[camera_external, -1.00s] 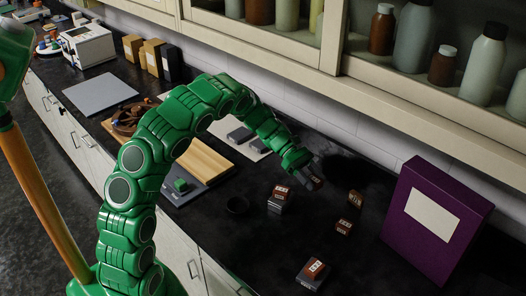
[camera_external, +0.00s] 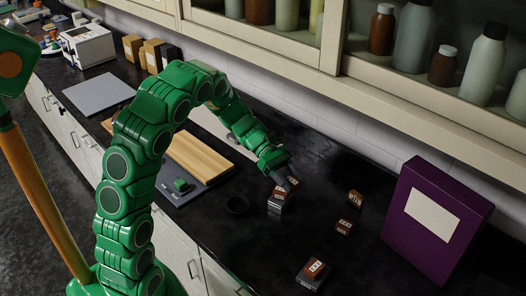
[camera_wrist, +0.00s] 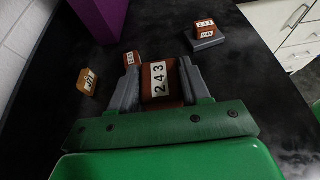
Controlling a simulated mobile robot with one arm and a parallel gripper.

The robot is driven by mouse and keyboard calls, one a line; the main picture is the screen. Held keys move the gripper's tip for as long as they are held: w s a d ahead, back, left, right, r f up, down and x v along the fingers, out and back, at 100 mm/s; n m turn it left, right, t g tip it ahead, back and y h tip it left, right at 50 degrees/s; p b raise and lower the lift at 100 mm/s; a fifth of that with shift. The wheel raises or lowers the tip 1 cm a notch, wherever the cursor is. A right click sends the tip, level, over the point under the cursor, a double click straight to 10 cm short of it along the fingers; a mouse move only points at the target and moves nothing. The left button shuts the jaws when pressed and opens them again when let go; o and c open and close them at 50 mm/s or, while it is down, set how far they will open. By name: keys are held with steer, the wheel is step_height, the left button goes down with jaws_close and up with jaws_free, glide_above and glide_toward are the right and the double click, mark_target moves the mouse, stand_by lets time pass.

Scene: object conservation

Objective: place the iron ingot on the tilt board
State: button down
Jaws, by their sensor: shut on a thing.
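My gripper (camera_wrist: 160,88) is shut on a rust-brown block with a white label reading 243 (camera_wrist: 161,78). The label does not name the metal, so I cannot tell for sure that this is the iron ingot. In the external view my gripper (camera_external: 285,182) is just above a small stack of labelled brown and grey blocks (camera_external: 276,201); I cannot tell whether they touch. What seems to be the tilt board, a pale wooden plank (camera_external: 200,156) on a dark grey base, lies to the left with a green piece at its near end. My arm covers part of it.
Loose labelled blocks lie to the right: one brown (camera_external: 344,227), one orange-brown (camera_external: 356,199), and one on a grey slab (camera_external: 311,275). A purple box (camera_external: 432,222) stands at right. Black counter between is clear.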

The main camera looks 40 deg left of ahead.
steer(key=shift+a, duration=0.1)
steer(key=w+a+n+t, duration=0.3)
steer(key=a+t, duration=0.1)
steer(key=a, duration=0.7)
steer(key=n+t+y, duration=0.8)
steer(key=n+t, duration=0.1)
steer(key=n, duration=0.2)
glide_above(184, 147)
steer(key=f, duration=0.2)
steer(key=shift+a+f, duration=0.2)
steer(key=shift+f, duration=3.2)
steer(key=shift+f, duration=0.15)
steer(key=c, duration=0.5)
jaws_free()
